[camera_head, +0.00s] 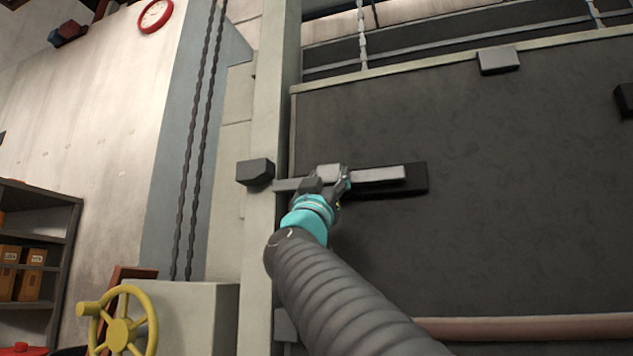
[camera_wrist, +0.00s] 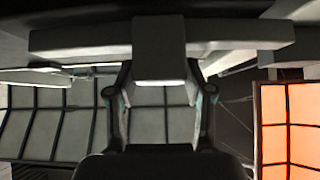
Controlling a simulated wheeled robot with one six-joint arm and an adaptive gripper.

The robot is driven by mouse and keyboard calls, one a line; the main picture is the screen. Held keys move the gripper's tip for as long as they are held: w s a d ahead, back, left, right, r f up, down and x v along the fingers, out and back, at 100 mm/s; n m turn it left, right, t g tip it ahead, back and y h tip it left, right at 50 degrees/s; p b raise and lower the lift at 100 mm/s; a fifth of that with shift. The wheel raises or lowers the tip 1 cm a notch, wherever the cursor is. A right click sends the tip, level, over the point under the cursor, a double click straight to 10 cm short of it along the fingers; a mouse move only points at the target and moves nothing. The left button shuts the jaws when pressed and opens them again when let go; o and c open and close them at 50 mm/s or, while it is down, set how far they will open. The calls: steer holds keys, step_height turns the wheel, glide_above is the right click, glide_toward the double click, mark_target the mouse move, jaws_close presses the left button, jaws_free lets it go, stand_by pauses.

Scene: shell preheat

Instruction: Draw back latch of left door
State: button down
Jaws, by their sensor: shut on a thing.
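The latch (camera_head: 378,174) is a light grey horizontal bar on a dark backing plate (camera_head: 417,178), at the left edge of the dark door (camera_head: 480,130). Its left end reaches across the pale door post toward a dark keeper block (camera_head: 255,172) on the post. My gripper (camera_head: 330,180) is at the middle of the bar, shut on the latch's raised grey block. In the wrist view the bar (camera_wrist: 225,35) runs across the top, and its block (camera_wrist: 159,48) sits between the two fingers of my gripper (camera_wrist: 160,85). The exact finger contact is partly hidden.
A yellow handwheel (camera_head: 119,333) stands at the lower left beside a pale cabinet (camera_head: 190,310). Chains (camera_head: 198,140) hang left of the post. A grey block (camera_head: 498,60) sits on the door's top edge. An orange glowing panel (camera_wrist: 288,120) shows at the wrist view's right.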

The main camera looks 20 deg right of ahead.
steer(key=shift+s+d, duration=0.1)
steer(key=shift+c, duration=2.2)
jaws_free()
steer(key=shift+d, duration=0.15)
steer(key=shift+f, duration=0.1)
steer(key=shift+s+a+f, duration=0.15)
steer(key=shift+s+a, duration=0.05)
steer(key=shift+a, duration=0.1)
steer(key=v, duration=1.1)
steer(key=shift+f+m, duration=0.15)
steer(key=shift+m, duration=0.15)
